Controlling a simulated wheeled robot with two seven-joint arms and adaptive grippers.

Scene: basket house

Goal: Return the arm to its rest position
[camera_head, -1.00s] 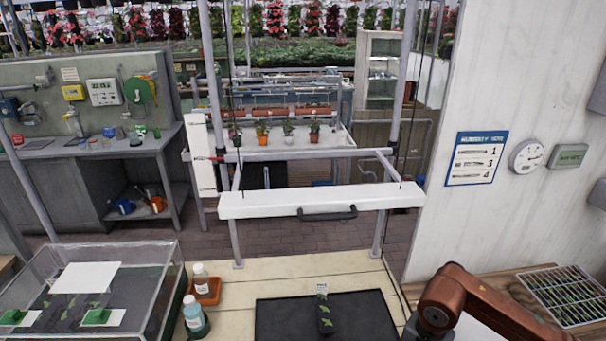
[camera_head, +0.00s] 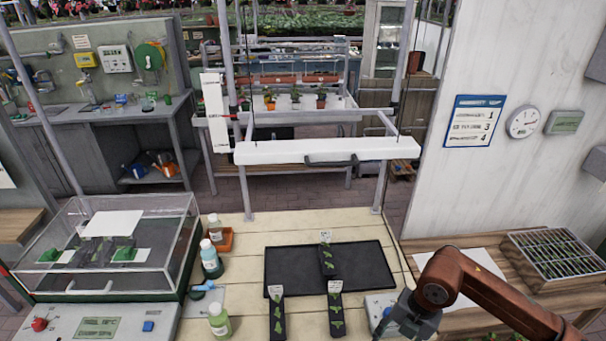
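My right arm (camera_head: 465,285) is orange-brown, bent, and reaches in from the lower right over the right end of the bench. My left arm and gripper are not in view.
A black tray (camera_head: 375,265) lies on the bench (camera_head: 235,270), with labelled seedling strips (camera_head: 335,312) on and before it. Bottles (camera_head: 219,322) and a clear-lidded box (camera_head: 60,275) stand left. A seedling rack (camera_head: 552,262) is right. A white bar (camera_head: 300,151) crosses behind.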

